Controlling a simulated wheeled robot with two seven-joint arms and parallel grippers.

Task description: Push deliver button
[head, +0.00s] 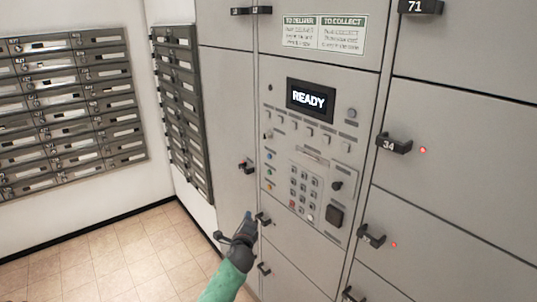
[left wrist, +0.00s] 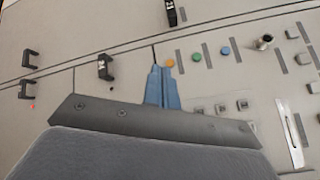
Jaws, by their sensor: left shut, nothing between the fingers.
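The locker control panel (head: 318,140) has a screen (head: 311,99) that reads READY. A blue button (head: 269,156), a green button (head: 269,171) and an orange-yellow button (head: 269,186) sit in a column on its left side. Their labels are too small to read, so I cannot tell which is deliver. My left gripper (head: 249,217) is shut and empty, below these buttons and left of the keypad. In the left wrist view its blue fingers (left wrist: 162,84) appear just beside the orange button (left wrist: 170,63), with the green button (left wrist: 197,57) and blue button (left wrist: 225,51) further right. Contact cannot be told.
A keypad (head: 304,190) and a black square part (head: 335,216) are on the panel. Locker handles (head: 394,144) stick out around it, including one (head: 263,219) close to my left gripper. Mailboxes (head: 70,100) line the left wall. The tiled floor (head: 120,255) is clear.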

